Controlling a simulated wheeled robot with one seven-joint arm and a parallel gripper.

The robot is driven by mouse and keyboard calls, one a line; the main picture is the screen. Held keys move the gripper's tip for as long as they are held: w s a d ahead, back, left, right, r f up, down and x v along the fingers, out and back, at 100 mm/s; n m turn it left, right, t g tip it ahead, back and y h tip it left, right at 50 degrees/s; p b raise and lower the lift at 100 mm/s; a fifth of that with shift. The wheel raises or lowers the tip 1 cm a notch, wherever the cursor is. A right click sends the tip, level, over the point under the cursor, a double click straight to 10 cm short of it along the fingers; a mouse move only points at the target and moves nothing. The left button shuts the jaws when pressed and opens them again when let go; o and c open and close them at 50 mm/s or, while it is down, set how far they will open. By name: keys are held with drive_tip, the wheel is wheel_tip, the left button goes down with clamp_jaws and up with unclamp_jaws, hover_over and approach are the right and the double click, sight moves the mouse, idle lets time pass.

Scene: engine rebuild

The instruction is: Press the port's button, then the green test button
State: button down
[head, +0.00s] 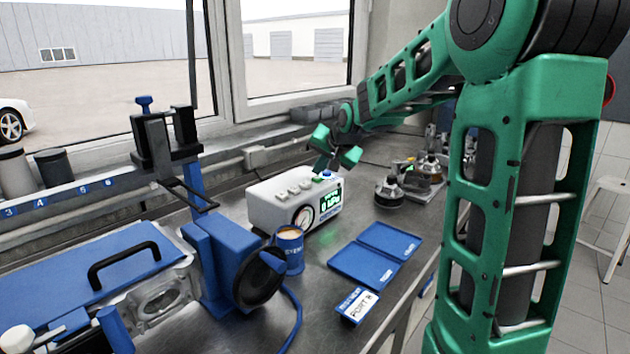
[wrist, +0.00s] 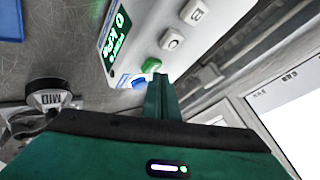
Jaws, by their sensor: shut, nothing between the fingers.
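The white test box (head: 275,212) stands on the steel bench with a round gauge and a lit green display (head: 331,199). The green button (wrist: 151,65) lies at the row's end, beside a blue-lit round part (wrist: 135,81). My gripper (head: 326,164) is shut and empty above the box's right end. In the wrist view its fingertips (wrist: 161,79) are close to the green button; I cannot tell whether they touch. A card (head: 358,304) reads "PORT" plus an unclear letter.
A blue folder-like tray (head: 376,254) lies open right of the box. A blue cup (head: 289,250) and a blue clamp-like fixture (head: 222,262) stand in front and left. Metal parts (head: 389,193) sit to the right. The window wall rises behind the box.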

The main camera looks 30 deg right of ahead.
sight(320, 179)
drive_tip(key=shift+f, duration=0.55)
idle(0.5)
drive_tip(key=shift+r, duration=0.15)
idle(0.3)
drive_tip(key=shift+r, duration=0.8)
drive_tip(key=shift+r, duration=2.55)
